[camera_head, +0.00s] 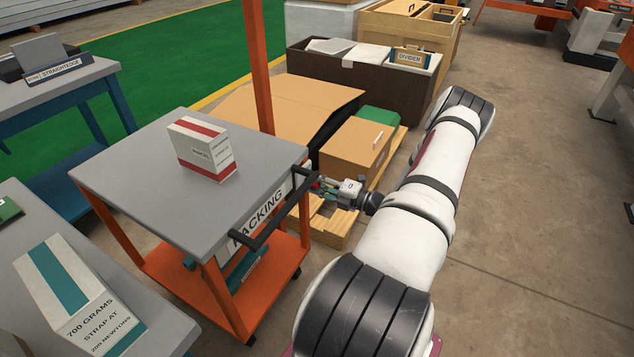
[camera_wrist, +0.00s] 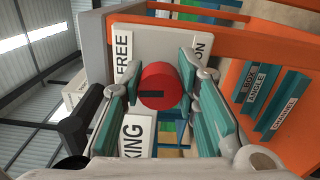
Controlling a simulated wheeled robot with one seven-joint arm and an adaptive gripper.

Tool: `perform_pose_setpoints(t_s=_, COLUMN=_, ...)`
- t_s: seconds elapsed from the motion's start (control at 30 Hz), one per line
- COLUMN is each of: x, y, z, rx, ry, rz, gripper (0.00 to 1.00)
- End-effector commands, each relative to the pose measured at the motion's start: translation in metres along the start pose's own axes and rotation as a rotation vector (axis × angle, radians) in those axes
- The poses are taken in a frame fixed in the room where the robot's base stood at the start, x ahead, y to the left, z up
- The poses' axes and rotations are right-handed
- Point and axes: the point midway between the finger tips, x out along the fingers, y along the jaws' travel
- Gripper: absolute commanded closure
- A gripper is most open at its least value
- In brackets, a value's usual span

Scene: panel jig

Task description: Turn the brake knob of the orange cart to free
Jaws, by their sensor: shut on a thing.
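The orange cart (camera_head: 269,314) has a grey top and a black push handle (camera_head: 265,226) at its near right side. Its red brake knob (camera_wrist: 160,84) sits on a pale plate (camera_wrist: 165,40), with a short dark mark on its face. The plate reads "FREE" at upper left in the wrist view, and a word ending in "ON" at upper right, partly hidden. My gripper (camera_head: 322,186) reaches in from the right at the cart's side. In the wrist view its teal-padded fingers (camera_wrist: 160,90) are shut on the knob, one on each side.
A white and red parcel box (camera_head: 202,149) stands on the cart top. A "PACKING" sign (camera_head: 262,215) is beside the handle. A cardboard box (camera_head: 353,153) on a pallet stands close behind my gripper. Another table (camera_head: 60,215) is at the left. Floor at the right is clear.

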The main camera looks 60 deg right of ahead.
Motion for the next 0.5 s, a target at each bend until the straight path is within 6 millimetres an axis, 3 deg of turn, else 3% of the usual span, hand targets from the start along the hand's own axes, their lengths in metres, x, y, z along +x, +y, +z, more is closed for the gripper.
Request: perform_pose_setpoints(t_s=0.5, x=-0.0002, y=-0.0012, z=0.0004, rx=0.12, ry=-0.001, rz=-0.002, gripper=0.99)
